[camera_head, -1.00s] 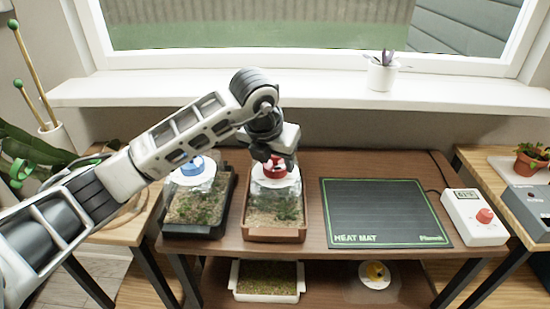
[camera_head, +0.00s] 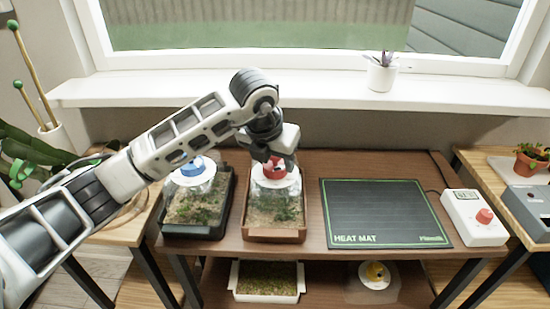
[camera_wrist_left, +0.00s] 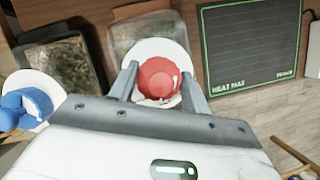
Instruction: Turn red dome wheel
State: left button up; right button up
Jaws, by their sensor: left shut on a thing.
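The red dome wheel (camera_head: 275,168) sits on the white round top of the clear dome (camera_head: 275,199) over the brown planted tray (camera_head: 273,236). In the left wrist view the red wheel (camera_wrist_left: 159,79) lies between the two fingers of my left gripper (camera_wrist_left: 164,80). My left gripper (camera_head: 275,163) points down from above and is shut on the wheel, partly hiding it in the head view. My right gripper is in neither view.
A second dome with a blue wheel (camera_head: 192,167) stands close on the left in a dark tray (camera_head: 192,231). A flat heat mat (camera_head: 385,211) lies to the right, then a white controller with a red knob (camera_head: 474,218). The window sill (camera_head: 300,90) runs behind.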

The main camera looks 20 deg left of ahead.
pick_arm(q)
jog(key=o, duration=1)
jog(key=v, duration=1.6)
